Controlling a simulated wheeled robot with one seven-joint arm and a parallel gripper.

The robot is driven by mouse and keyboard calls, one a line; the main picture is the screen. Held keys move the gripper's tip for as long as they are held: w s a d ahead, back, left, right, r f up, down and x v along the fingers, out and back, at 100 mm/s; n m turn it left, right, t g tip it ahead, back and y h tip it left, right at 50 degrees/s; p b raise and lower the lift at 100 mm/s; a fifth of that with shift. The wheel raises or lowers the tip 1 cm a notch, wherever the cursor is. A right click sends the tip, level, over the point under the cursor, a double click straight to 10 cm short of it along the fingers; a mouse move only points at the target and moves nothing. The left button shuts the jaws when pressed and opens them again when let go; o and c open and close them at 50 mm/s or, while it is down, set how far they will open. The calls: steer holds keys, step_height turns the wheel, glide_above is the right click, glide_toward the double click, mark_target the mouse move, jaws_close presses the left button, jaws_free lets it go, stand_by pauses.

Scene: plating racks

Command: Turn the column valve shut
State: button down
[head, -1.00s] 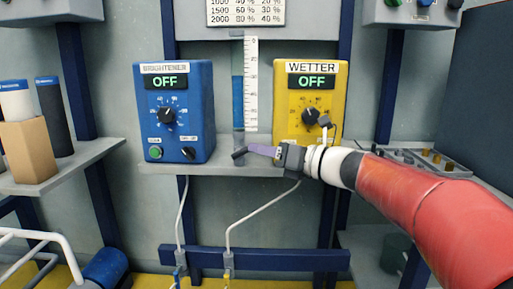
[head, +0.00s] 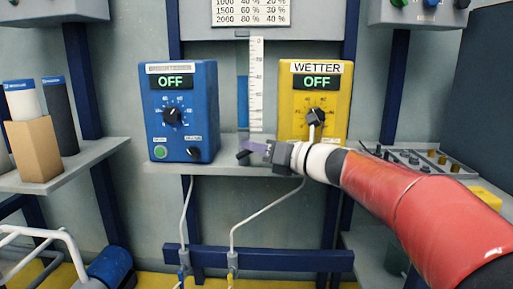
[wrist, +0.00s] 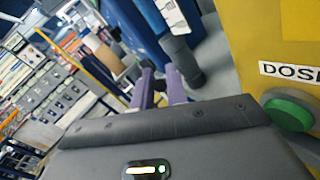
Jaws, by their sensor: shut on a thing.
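The clear measuring column (head: 243,92) holds blue liquid and stands between the two dosing boxes, beside a white scale. The dark column valve handle (head: 243,157) shows at its foot, just left of my fingertips. My gripper (head: 256,147) has purple fingers and reaches in from the right at shelf height, shut on the valve handle. In the wrist view, my gripper (wrist: 161,82) has its fingers close together around a dark piece, beside the column's grey lower end (wrist: 184,62). The fingers hide part of the handle, so its exact angle is unclear.
The blue box (head: 180,110) and yellow WETTER box (head: 315,95) both read OFF. The yellow box stands close above my wrist. White hoses (head: 265,212) hang below the shelf. A rack shelf (head: 430,163) lies right, bottles and a brown block (head: 34,150) left.

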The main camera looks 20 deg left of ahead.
steer(key=r+h+p, duration=0.1)
steer(key=p, duration=0.4)
steer(key=shift+a+r+n, duration=0.15)
steer(key=shift+r+n, duration=0.05)
steer(key=shift+n, duration=0.2)
steer(key=h+p, duration=0.1)
steer(key=p, duration=0.2)
steer(key=shift+a+r+n+g+h, duration=0.2)
steer(key=shift+n+g+h, duration=0.1)
steer(key=shift+n+h, duration=0.1)
steer(key=shift+s+a+n+h+p, duration=0.1)
steer(key=shift+a+n+h+p, duration=0.15)
steer(key=shift+h, duration=0.35)
steer(key=shift+a+n+h+p, duration=0.15)
steer(key=shift+n+h+p, duration=0.15)
steer(key=shift+h, duration=0.3)
steer(key=h, duration=0.1)
steer(key=a+n+h, duration=0.1)
steer(key=h, duration=0.1)
steer(key=shift+s+a+r, duration=0.15)
steer(key=shift+s+a, duration=0.05)
steer(key=shift+a+n+h, duration=0.3)
steer(key=shift+n+h, duration=0.05)
steer(key=shift+h, duration=0.75)
steer(key=c, duration=1.4)
jaws_free()
steer(key=shift+c, duration=0.2)
